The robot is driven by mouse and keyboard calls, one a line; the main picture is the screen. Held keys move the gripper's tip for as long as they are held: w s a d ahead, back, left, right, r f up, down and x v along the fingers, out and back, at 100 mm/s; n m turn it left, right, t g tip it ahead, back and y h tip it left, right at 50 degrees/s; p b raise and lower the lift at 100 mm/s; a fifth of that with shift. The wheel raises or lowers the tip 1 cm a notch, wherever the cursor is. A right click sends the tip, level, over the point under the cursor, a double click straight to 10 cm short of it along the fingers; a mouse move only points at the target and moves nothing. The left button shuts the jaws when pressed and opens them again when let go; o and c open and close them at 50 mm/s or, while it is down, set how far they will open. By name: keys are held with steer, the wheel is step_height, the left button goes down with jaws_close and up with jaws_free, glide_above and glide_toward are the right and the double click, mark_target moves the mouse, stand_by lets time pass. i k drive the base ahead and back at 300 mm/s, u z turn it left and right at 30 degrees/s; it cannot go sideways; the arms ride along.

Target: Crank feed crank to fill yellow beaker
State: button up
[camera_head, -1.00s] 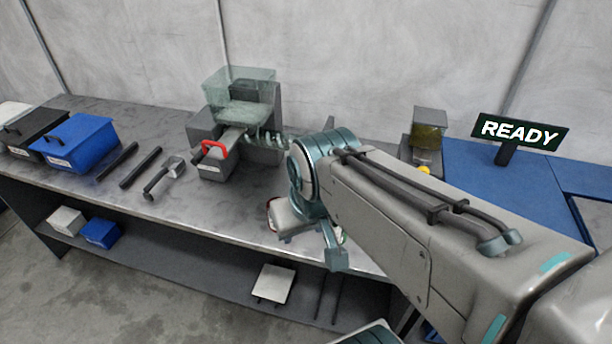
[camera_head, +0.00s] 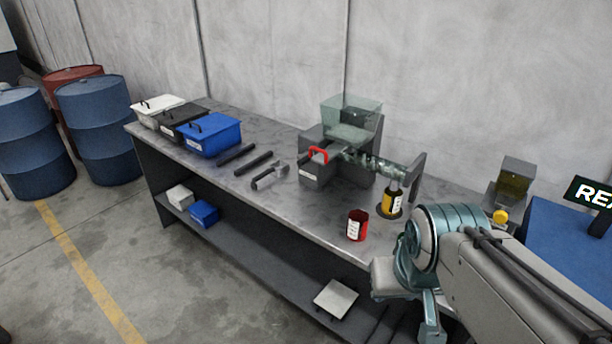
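The yellow beaker (camera_head: 392,203) has a dark top and white label. It stands on a dark round pad below the clear feed tube (camera_head: 374,165). The feeder has a clear hopper (camera_head: 351,116) on a grey body and a red handle (camera_head: 319,155) at its front. I cannot tell which part is the feed crank; a loose grey-ended handle (camera_head: 269,178) lies left of the feeder. A red beaker (camera_head: 357,226) stands near the bench's front edge. My gripper (camera_head: 431,325) is at the lower right, in front of the bench and apart from the beakers; its fingers are unclear.
Blue (camera_head: 210,136), black and white bins stand at the bench's left end. Dark rods (camera_head: 254,163) lie on the bench (camera_head: 215,170). A box with a yellow knob (camera_head: 500,216) is at the right, beside a partly cropped sign. Barrels stand far left; the floor in front is clear.

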mark_target(303, 159)
steer(key=z, duration=0.05)
steer(key=i, duration=1.1)
steer(key=u, duration=0.55)
